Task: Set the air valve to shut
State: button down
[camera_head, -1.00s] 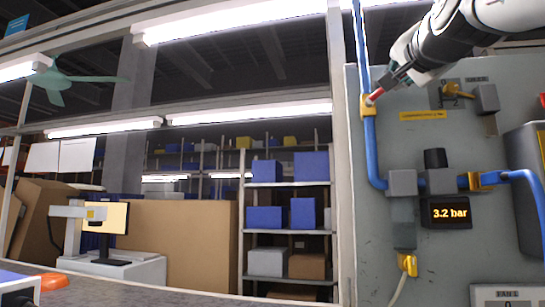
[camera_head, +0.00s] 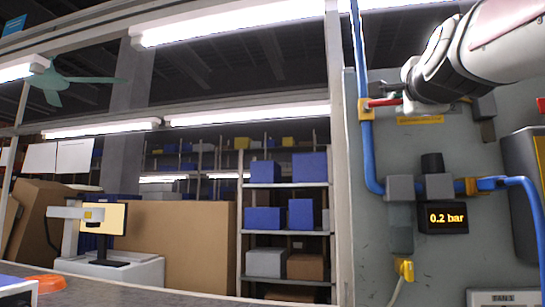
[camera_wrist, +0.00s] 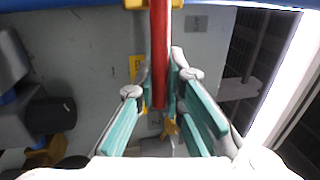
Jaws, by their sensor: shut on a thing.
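The air valve has a yellow body (camera_head: 365,110) on the vertical blue pipe at the panel's left side. Its red lever (camera_head: 380,103) points right, roughly level and across the pipe. In the wrist view the red lever (camera_wrist: 158,50) runs between my two fingers. My gripper (camera_wrist: 161,80) is shut on the lever. In the head view the fingers are largely hidden behind my wrist. The pressure display (camera_head: 446,218) below reads 0.2 bar.
A yellow label (camera_head: 420,120) sits just below my gripper on the grey panel. A grey regulator with a black knob (camera_head: 432,162) and a yellow fitting (camera_head: 473,186) are lower. A yellow connector (camera_head: 405,269) hangs below. Shelves with boxes (camera_head: 265,218) stand beyond the panel's left.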

jog(key=shift+f, duration=0.15)
jog(key=c, duration=1.7)
grip_release()
jog(key=shift+o, duration=0.2)
jog(key=v, duration=1.2)
